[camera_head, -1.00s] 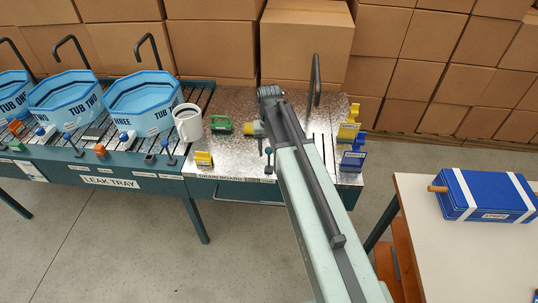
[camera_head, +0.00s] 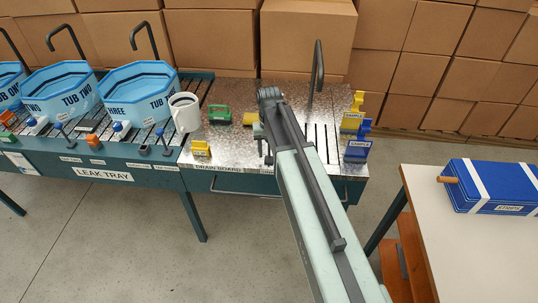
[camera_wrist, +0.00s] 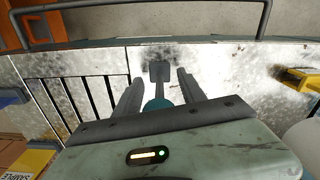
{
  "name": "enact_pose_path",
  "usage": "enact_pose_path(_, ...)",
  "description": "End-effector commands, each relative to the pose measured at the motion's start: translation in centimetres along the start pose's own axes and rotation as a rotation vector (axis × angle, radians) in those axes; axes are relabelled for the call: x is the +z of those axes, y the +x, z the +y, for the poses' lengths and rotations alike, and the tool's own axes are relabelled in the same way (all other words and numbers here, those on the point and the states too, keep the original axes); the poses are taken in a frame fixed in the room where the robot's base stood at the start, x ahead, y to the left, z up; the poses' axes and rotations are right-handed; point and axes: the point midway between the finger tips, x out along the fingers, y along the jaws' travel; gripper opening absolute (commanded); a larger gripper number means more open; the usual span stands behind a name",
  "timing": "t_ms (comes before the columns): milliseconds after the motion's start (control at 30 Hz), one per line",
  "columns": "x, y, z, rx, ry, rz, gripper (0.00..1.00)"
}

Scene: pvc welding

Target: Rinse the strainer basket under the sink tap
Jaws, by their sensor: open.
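No strainer basket can be clearly identified. A dark curved tap spout (camera_head: 318,66) stands at the back of the metal drain board (camera_head: 228,150). A white mug-like vessel (camera_head: 184,113) stands at the board's left. In the wrist view, my gripper (camera_wrist: 158,76) is open over the board. A lever with a teal round knob (camera_wrist: 157,104) and a dark square end (camera_wrist: 161,71) lies in view between its fingers; I see no grip on it. In the head view my arm hides most of the gripper.
Blue tubs (camera_head: 142,94) stand on the leak tray at left. A green block (camera_head: 219,114), a yellow block (camera_head: 201,149) and sample holders (camera_head: 357,149) sit on the board. A blue case (camera_head: 490,187) rests on the right table. Cardboard boxes (camera_head: 305,35) stack behind.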

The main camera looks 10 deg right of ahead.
Motion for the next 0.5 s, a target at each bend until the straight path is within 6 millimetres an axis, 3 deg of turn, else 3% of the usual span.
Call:
enact_pose_path(100,0.0,-0.14,0.02,0.0,0.0,0.0,0.45)
enact_pose_path(267,-0.01,-0.14,0.04,0.0,0.001,0.0,0.0)
enact_pose_path(500,-0.02,-0.14,0.06,0.0,0.001,0.0,0.0)
